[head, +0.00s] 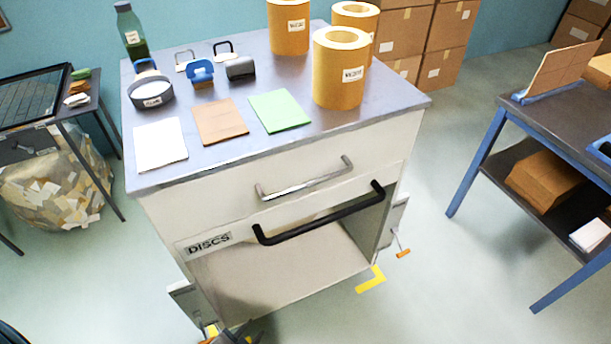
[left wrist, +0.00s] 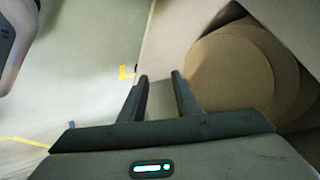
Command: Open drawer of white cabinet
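The white cabinet (head: 160,215) stands in the middle of the head view under a grey top. Its upper drawer (head: 225,185) looks closed and has a silver bar handle (head: 305,180). Below it a black bar handle (head: 320,217) crosses a lower front section labelled DISCS (head: 209,243), with a dark gap behind the bar. My left gripper (head: 238,338) is only partly in view at the bottom edge, low by the cabinet's front. In the left wrist view its fingers (left wrist: 160,82) are apart and nothing shows between them. My right gripper is not in view.
Kraft rolls (head: 340,75), coloured sheets (head: 220,121) and small tools stand on the cabinet top. Brown discs (left wrist: 230,72) show in an opening right of the left fingers. A blue-legged table (head: 485,150) stands right, a dark table (head: 40,90) left.

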